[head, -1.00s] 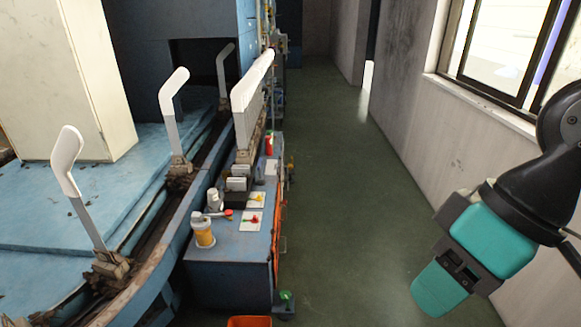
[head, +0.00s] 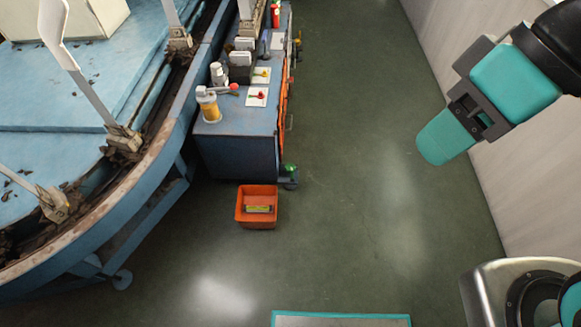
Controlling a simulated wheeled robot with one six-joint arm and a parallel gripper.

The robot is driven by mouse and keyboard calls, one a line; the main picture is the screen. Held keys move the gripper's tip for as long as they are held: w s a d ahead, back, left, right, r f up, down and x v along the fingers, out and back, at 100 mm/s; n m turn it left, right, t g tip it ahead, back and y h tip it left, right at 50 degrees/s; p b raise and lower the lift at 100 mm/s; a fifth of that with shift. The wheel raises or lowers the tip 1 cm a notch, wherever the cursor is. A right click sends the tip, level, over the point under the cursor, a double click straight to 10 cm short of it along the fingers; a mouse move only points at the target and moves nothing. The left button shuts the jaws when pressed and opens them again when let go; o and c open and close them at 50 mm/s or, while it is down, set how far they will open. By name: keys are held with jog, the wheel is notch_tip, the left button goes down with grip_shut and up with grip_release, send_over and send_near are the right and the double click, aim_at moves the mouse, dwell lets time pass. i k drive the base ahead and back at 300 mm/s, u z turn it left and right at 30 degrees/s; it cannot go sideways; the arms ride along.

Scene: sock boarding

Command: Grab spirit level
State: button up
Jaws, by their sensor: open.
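A small yellow and dark bar (head: 258,209), which looks like the spirit level, lies in an orange crate (head: 256,190) on the floor. It is small in the picture, so its details are unclear. The crate stands just in front of the near end of the blue cabinet. My gripper (head: 446,137) is up at the right, well apart from the crate, with its teal end pointing down and left. It is open, and nothing shows in it.
The blue cabinet (head: 238,157) carries a yellow jar (head: 209,108), switches and other small items. The round blue machine (head: 152,177) with white sock boards (head: 53,22) fills the left. A wall (head: 480,100) runs along the right. The green floor between is clear.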

aim_at(251, 209)
jog(key=k, duration=0.55)
jog(key=u, duration=0.9)
jog(key=i, duration=1.55)
jog(key=z, duration=0.3)
